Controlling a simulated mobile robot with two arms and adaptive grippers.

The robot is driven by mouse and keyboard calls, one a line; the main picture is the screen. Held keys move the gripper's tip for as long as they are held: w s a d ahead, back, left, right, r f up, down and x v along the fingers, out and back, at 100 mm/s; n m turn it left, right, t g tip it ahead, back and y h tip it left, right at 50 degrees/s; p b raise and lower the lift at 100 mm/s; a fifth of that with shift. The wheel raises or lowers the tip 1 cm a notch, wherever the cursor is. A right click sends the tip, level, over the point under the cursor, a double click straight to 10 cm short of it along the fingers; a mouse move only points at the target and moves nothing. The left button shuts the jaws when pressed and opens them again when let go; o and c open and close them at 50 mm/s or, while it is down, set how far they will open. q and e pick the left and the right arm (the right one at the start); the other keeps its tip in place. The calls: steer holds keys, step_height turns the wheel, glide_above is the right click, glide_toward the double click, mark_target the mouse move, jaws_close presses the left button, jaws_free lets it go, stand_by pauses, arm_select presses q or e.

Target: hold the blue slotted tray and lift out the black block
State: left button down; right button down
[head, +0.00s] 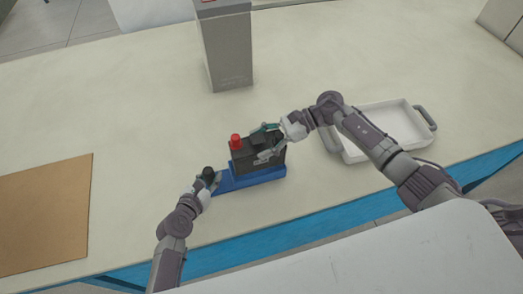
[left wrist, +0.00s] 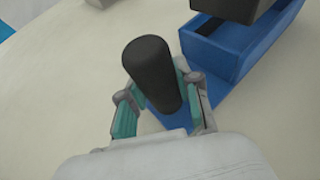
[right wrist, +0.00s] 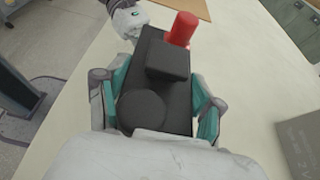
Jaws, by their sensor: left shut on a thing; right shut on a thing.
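The blue slotted tray (head: 265,178) stands on the table, with an upright black handle (left wrist: 150,65) at its left end. My left gripper (head: 210,181) is shut around this handle. The black block (head: 242,161) has a red cap and black raised parts on top. My right gripper (head: 265,143) is shut on the block across its sides, also seen in the right wrist view (right wrist: 160,108). In the left wrist view the block's underside edge shows above the tray's walls (left wrist: 225,58), with part of the slot open below it. The far end of the slot is out of that view.
A white tray with grey handles (head: 345,150) stands at the right, behind my right arm. A tall grey box (head: 228,55) stands at the back. A brown board (head: 45,213) lies at the left. The table between them is clear.

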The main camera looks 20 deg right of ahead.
mark_target(261, 137)
steer(key=shift+w+r, duration=0.1)
steer(key=shift+r, duration=2)
arm_select(q)
steer(key=c, duration=0.7)
jaws_free()
arm_select(e)
steer(key=shift+a, duration=0.1)
arm_select(q)
steer(key=shift+s, duration=0.1)
steer(key=v, duration=1.1)
steer(key=shift+s+a+f, duration=0.1)
steer(key=shift+a, duration=0.05)
steer(key=shift+s+a, duration=0.15)
steer(key=shift+s, duration=0.05)
